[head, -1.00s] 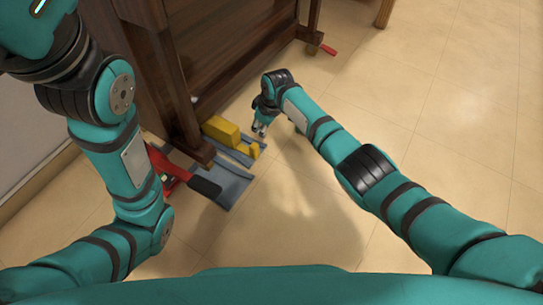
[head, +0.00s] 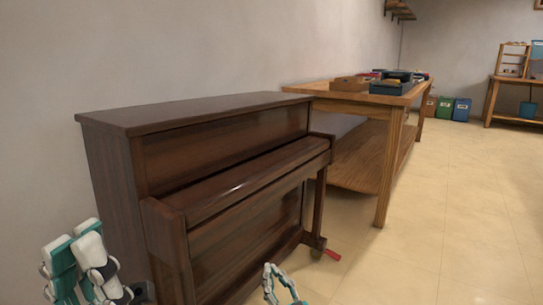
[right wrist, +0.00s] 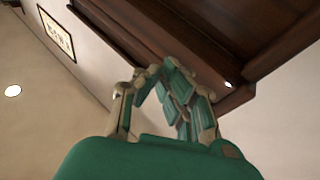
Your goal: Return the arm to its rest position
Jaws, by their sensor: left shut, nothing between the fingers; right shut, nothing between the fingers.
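The dark brown upright piano (head: 220,140) stands against the wall in the head view. Its front cover looks closed, and no keys show. My left gripper (head: 73,240) is at the lower left of the head view, shut and empty, in front of the piano's near end. My right gripper (head: 269,268) is at the bottom middle, only partly in view, shut and empty. In the right wrist view my right gripper (right wrist: 154,72) points toward dark brown wood (right wrist: 215,40), apart from it as far as I can tell. Most of both arms is out of view.
A wooden table (head: 395,105) with boxes on it stands beyond the piano. A red piece (head: 332,254) lies on the floor by the piano's far foot. Several bins (head: 445,108) and another table are at the back. The floor (head: 470,210) at right is clear.

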